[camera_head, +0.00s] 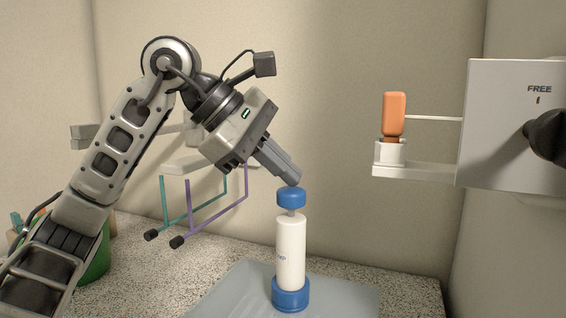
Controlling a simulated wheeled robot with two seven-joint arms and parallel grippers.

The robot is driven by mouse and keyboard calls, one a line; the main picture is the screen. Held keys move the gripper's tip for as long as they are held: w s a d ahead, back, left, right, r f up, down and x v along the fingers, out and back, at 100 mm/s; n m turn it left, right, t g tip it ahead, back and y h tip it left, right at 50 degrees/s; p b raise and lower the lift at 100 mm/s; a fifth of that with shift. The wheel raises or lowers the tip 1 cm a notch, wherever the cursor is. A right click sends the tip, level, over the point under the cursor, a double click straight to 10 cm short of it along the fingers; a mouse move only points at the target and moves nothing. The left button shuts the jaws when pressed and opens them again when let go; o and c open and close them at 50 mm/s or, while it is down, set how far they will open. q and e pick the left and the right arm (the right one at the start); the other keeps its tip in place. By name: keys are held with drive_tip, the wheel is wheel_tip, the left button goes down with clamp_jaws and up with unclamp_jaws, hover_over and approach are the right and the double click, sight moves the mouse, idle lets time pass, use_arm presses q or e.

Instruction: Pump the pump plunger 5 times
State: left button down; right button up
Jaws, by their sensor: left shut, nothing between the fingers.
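A white pump bottle (291,250) stands upright with a blue base ring (290,294). Its pump plunger is a blue cap (291,197) on a short grey stem, raised above the white body. My left gripper (294,180) comes down from the upper left with its fingers shut and empty. Its fingertips are at the top of the blue cap, touching or almost touching it; I cannot tell which. My right gripper is not in view.
The bottle stands on a pale translucent tray (225,300) on a speckled counter (415,290). Teal and purple bars (190,205) hang behind my left arm. An orange block (394,114) and a white panel marked FREE (490,130) are at the right. A green container (95,262) is at the left.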

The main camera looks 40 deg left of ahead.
use_arm(q)
drive_tip(key=shift+a+r+p, duration=0.1)
drive_tip(key=shift+r+p, duration=0.45)
drive_tip(key=shift+r, duration=0.35)
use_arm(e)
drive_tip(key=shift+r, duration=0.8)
use_arm(q)
wheel_tip(320, 180, up, 6)
drive_tip(key=p, duration=0.6)
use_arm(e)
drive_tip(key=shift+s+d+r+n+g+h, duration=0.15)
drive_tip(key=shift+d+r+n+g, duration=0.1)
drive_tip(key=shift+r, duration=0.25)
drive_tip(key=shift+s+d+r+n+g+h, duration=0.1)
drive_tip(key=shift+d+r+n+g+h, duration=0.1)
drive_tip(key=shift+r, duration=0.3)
